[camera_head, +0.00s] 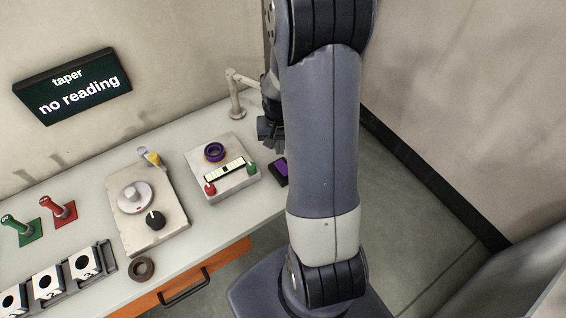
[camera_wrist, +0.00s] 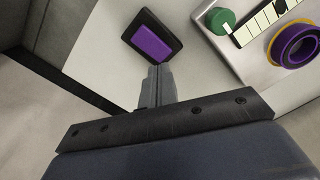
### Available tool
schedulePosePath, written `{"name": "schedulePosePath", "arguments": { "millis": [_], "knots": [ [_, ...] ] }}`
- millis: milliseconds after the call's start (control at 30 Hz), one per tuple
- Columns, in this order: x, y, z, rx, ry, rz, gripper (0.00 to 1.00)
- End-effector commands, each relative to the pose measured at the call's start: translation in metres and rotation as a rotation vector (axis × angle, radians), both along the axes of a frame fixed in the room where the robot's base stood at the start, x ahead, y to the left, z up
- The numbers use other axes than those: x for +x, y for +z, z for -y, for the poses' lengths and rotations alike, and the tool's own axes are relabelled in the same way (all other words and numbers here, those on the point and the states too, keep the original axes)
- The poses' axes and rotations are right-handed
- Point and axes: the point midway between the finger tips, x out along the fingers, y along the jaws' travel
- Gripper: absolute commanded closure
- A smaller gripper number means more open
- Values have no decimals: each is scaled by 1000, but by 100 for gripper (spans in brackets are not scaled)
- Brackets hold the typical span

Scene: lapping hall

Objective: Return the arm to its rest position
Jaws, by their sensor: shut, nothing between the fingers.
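My gripper (camera_head: 268,130) shows in the head view at the right end of the bench, partly hidden behind my grey arm. In the wrist view its fingers (camera_wrist: 159,72) are together with nothing between them. They point toward a dark pad with a purple face (camera_wrist: 152,40), and I cannot tell how high above the bench they are. The same purple pad (camera_head: 281,170) lies at the bench's right edge in the head view. My arm stands upright across the middle of the head view.
A box with a purple ring (camera_head: 215,152), a red knob and a green knob stands left of my gripper. A plate with dials (camera_head: 147,212) is further left. A jointed post (camera_head: 236,100) stands behind, near my gripper. Open floor (camera_head: 420,240) lies right of my arm.

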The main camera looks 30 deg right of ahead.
Motion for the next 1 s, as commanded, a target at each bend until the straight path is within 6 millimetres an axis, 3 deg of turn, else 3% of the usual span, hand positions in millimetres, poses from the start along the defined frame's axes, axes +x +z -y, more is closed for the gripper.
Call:
{"name": "schedulePosePath", "arguments": {
  "millis": [200, 567, 767, 1000],
  "knots": [
    [0, 18, 0, 0, 0, 1, 100],
    [0, 17, 0, 0, 0, 0, 100],
    [0, 8, 0, 0, 0, -1, 100],
    [0, -19, 0, 0, 0, -1, 100]
  ]
}}
